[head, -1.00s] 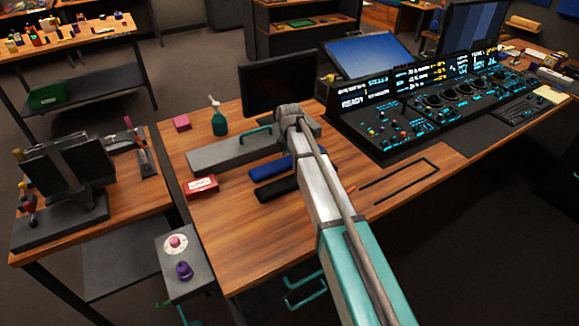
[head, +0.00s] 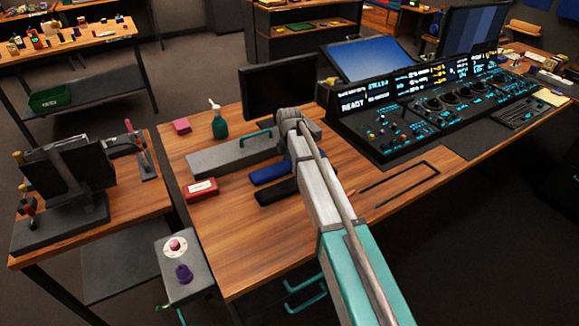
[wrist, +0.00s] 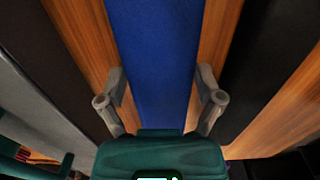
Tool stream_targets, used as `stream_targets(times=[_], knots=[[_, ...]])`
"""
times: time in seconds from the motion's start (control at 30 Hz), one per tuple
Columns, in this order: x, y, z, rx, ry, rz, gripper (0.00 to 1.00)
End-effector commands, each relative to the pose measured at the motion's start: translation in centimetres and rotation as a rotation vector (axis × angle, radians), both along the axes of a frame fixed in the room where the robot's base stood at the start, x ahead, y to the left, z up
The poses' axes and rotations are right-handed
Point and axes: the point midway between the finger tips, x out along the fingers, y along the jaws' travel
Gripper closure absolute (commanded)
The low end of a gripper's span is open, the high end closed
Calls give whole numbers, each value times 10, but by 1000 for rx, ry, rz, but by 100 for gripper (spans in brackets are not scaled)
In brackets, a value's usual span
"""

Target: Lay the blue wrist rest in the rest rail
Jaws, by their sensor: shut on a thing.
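In the wrist view the blue wrist rest (wrist: 154,55) runs lengthwise between the two fingers of my gripper (wrist: 160,82). The gripper is shut on its two long sides. The head view does not show the fingers; my arm covers them. A thin black outlined frame, seemingly the rest rail (head: 413,198), lies empty on the desk right of my arm.
A black rest (head: 274,191) lies close in front of the blue one. A grey box with a teal handle (head: 225,157) stands behind. A red box (head: 201,189) is at the left. The control console (head: 400,125) stands behind the rail. Bare desk lies around the rail.

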Motion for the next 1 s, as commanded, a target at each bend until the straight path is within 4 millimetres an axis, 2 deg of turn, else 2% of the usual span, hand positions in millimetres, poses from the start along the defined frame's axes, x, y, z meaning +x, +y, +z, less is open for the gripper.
stream_targets(times=[0.37,0.57,0.87,1.0], knots=[[0,0,2,0,0,0,72],[0,0,10,0,0,0,72],[0,0,36,0,0,0,72],[-15,-4,51,0,0,0,72]])
